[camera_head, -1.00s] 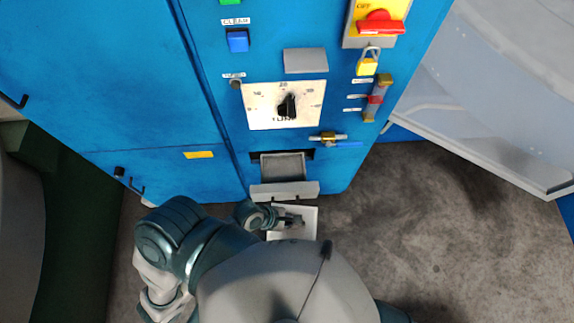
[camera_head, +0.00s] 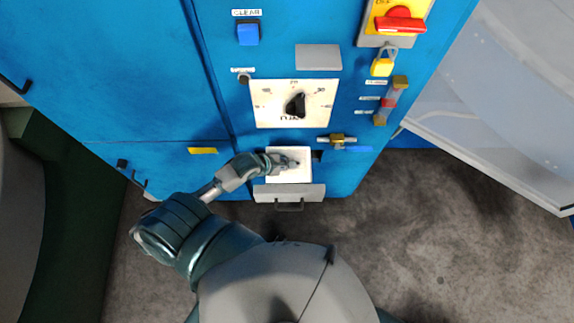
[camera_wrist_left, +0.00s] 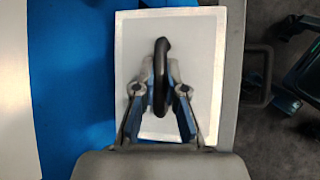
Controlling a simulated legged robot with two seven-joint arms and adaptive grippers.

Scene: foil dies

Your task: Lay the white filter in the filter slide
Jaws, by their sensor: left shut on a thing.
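The white filter (camera_head: 303,175) is a flat white square plate with a lighter rim and a dark loop handle. It covers the open part of the filter slide (camera_head: 289,195), just behind the slide's grey front. My left gripper (camera_head: 287,162) is above the filter. In the left wrist view, the left gripper (camera_wrist_left: 160,92) is shut on the handle of the filter (camera_wrist_left: 205,45). The slide's grey front (camera_wrist_left: 233,60) runs along the filter's right side there. I cannot tell whether the filter rests in the slide or hovers just over it. My right gripper is out of view.
The blue cabinet (camera_head: 120,70) rises behind the slide. A clear-panelled door (camera_head: 480,110) stands open at right. The floor (camera_head: 430,230) is clear.

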